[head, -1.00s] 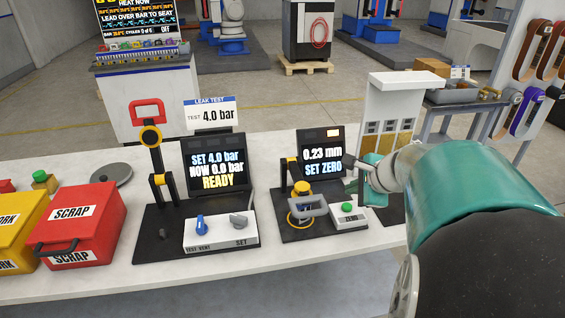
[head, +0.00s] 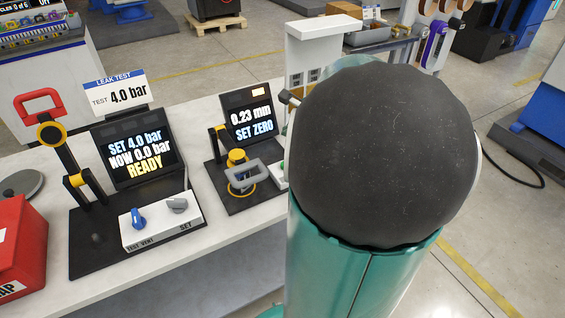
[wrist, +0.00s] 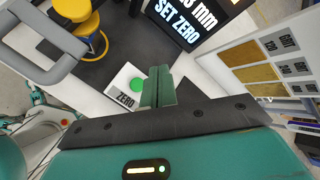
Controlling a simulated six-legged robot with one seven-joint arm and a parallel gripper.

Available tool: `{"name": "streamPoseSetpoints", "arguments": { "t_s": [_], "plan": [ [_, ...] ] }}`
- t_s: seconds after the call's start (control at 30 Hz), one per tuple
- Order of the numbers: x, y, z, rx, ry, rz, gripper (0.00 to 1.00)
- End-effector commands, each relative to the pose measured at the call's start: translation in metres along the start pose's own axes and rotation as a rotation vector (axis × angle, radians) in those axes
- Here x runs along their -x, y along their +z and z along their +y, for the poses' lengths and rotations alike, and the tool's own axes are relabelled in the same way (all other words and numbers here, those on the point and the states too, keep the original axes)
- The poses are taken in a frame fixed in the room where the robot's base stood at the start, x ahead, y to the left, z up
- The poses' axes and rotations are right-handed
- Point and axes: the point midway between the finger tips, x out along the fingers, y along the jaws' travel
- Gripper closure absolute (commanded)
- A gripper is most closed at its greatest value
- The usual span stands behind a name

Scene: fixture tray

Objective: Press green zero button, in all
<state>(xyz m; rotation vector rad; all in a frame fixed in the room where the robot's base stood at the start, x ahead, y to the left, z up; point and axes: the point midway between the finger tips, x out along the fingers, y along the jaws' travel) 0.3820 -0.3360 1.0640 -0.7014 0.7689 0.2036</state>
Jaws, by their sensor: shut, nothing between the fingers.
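The green zero button (wrist: 137,84) sits on a white box labelled ZERO (wrist: 123,96) in the wrist view. My gripper (wrist: 158,86) is shut and empty, its teal fingers just right of the button in that picture. I cannot tell its height above the box, and no contact is clear. In the head view my arm hides the gripper and most of the button box (head: 277,174). The gauge screen (head: 250,118) reads 0.23 mm and SET ZERO.
A grey looped handle (head: 246,176) and yellow gauge part stand left of the button box. The leak test station (head: 138,150), with its knobs, is farther left. A white stand with yellow panels (wrist: 258,72) rises close on the right.

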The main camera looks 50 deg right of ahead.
Motion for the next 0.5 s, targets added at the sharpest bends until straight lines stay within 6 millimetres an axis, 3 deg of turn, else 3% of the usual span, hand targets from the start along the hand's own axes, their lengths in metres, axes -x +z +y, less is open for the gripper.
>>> {"name": "streamPoseSetpoints", "arguments": {
  "t_s": [0.17, 0.5],
  "plan": [
    [-0.005, -0.003, 0.004, 0.0, 0.002, -0.001, 1.0],
    [-0.036, -0.021, 0.024, 0.0, 0.004, -0.002, 1.0]
  ]
}}
